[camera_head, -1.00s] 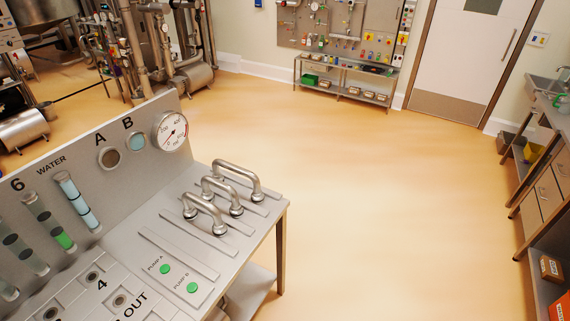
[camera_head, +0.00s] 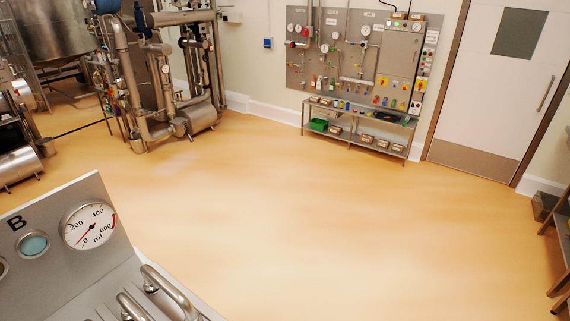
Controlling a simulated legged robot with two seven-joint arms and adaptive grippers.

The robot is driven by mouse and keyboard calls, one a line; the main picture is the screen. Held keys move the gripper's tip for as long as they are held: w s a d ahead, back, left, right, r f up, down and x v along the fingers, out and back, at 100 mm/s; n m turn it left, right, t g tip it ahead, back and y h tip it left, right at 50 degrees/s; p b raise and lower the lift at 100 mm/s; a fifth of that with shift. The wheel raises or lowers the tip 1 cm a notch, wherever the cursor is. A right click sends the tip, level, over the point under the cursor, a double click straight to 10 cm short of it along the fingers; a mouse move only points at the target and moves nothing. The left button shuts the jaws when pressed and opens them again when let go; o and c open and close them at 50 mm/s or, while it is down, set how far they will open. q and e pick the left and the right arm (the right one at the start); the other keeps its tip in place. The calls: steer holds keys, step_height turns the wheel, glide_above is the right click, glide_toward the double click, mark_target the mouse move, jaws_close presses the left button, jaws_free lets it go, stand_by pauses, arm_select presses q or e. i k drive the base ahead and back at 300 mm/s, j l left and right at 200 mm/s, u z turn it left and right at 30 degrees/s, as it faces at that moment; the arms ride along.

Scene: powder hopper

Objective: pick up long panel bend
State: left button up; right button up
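Shiny U-shaped metal bends stand on the steel panel bench at the bottom left. The nearest-to-edge bend (camera_head: 171,292) is cut off by the bottom of the picture, and another bend (camera_head: 133,307) shows only in part beside it. I cannot tell which of them is the long one. The bench's upright back panel (camera_head: 55,272) carries a round dial gauge (camera_head: 89,225) and a blue-green port marked B (camera_head: 34,244). Neither of my grippers is in view.
Open tan floor (camera_head: 300,220) fills the middle. A steel shelf (camera_head: 360,130) with boxes stands below a wall board (camera_head: 365,60). A white door (camera_head: 500,90) is at the right, pipework and tanks (camera_head: 150,80) at the far left. A bench edge (camera_head: 558,245) shows at the right.

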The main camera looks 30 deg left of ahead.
mark_target(154, 281)
steer(key=i+u, duration=0.25)
steer(key=u, duration=0.15)
steer(key=i+l+u, duration=0.2)
steer(key=u, duration=0.2)
steer(key=i+l+u, duration=0.5)
steer(key=u, duration=0.25)
